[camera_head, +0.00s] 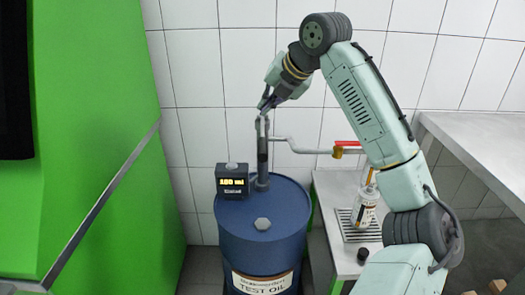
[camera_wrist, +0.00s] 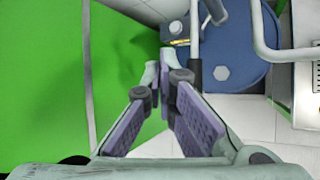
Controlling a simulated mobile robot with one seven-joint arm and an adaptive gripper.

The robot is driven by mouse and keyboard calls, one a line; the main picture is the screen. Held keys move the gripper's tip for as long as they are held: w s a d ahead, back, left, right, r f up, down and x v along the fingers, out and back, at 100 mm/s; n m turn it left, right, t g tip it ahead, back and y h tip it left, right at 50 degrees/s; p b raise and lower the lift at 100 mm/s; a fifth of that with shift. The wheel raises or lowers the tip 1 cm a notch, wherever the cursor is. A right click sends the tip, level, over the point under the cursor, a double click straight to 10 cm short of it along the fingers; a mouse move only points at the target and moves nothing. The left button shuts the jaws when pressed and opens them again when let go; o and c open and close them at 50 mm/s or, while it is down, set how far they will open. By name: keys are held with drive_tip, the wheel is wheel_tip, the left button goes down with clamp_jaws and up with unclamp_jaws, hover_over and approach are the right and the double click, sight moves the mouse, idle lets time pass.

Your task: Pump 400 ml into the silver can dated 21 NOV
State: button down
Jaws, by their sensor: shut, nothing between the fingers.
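The blue drum (camera_head: 262,225) labelled TEST OIL carries a hand pump (camera_head: 262,155) with a grey outlet pipe. A small black display (camera_head: 232,182) on the drum appears to read 100 ml. A pale can (camera_head: 365,208) with an orange-marked label stands on a drip tray (camera_head: 345,228) below the pipe's outlet; its date is too small to read. My gripper (camera_head: 266,101) is shut and empty at the top of the pump. In the wrist view, my fingertips (camera_wrist: 160,66) are beside the pump's upright rod (camera_wrist: 195,45); I cannot tell whether they touch.
A red valve lever (camera_head: 346,143) sits on the outlet pipe. A dark cap (camera_head: 363,255) lies on the small table near the can. A green wall (camera_head: 85,200) stands close on the left, and a light worktop (camera_head: 480,140) is at right.

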drive_tip(key=b, duration=0.4)
hover_over(266, 144)
wheel_tip(266, 144, down, 5)
drive_tip(key=shift+r, duration=0.15)
drive_tip(key=shift+s+f, duration=0.15)
drive_tip(key=shift+f, duration=0.7)
drive_tip(key=shift+f, duration=0.15)
drive_tip(key=shift+f, duration=0.25)
